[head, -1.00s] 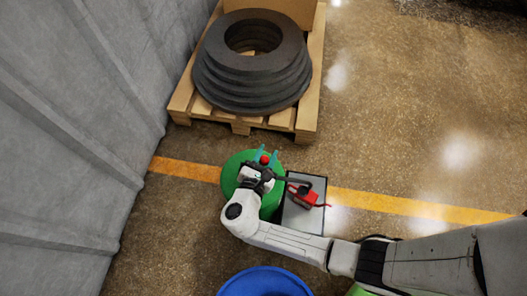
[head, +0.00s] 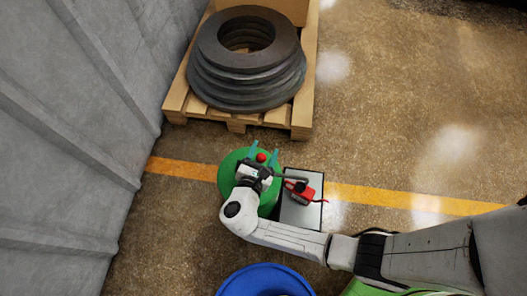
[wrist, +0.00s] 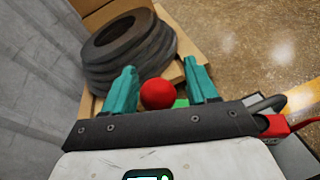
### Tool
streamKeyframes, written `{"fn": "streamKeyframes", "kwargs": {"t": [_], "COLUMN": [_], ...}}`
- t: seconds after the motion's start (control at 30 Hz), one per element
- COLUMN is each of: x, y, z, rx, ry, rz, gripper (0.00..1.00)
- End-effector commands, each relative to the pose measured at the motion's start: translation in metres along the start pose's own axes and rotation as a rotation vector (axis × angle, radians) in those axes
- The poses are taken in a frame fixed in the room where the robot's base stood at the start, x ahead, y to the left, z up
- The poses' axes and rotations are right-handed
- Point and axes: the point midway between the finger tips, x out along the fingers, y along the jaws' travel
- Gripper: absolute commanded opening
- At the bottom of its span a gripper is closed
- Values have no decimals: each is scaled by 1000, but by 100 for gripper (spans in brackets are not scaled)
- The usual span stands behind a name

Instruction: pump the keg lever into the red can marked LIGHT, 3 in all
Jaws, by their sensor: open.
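The green keg (head: 232,176) stands on the floor, with a red ball knob (head: 261,157) above its top, seen as the lever's end. In the wrist view the red knob (wrist: 158,94) sits between the two teal fingers of my gripper (wrist: 162,88), with space on both sides. My gripper (head: 262,152) is open over the keg. The red can (head: 299,191) stands on a grey-topped box (head: 302,215) to the right of the keg. A dark spout reaches from the keg toward it. The can's marking is too small to read. My arm hides part of the keg.
A wooden pallet (head: 302,118) with stacked dark rings (head: 250,80) stands behind the keg. A grey ribbed wall (head: 90,120) rises at the left. A blue drum (head: 265,281) stands in front. Open floor lies to the right.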

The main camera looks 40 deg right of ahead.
Motion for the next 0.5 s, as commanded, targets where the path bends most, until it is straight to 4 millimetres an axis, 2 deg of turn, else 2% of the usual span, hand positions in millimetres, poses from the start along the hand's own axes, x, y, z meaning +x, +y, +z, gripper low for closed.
{"fn": "streamKeyframes", "kwargs": {"t": [0.17,0.5], "x": [-14,-77], "y": [2,1], "z": [1,1], "rx": [0,0], "ry": [2,2], "rz": [3,3], "gripper": [58,58]}}
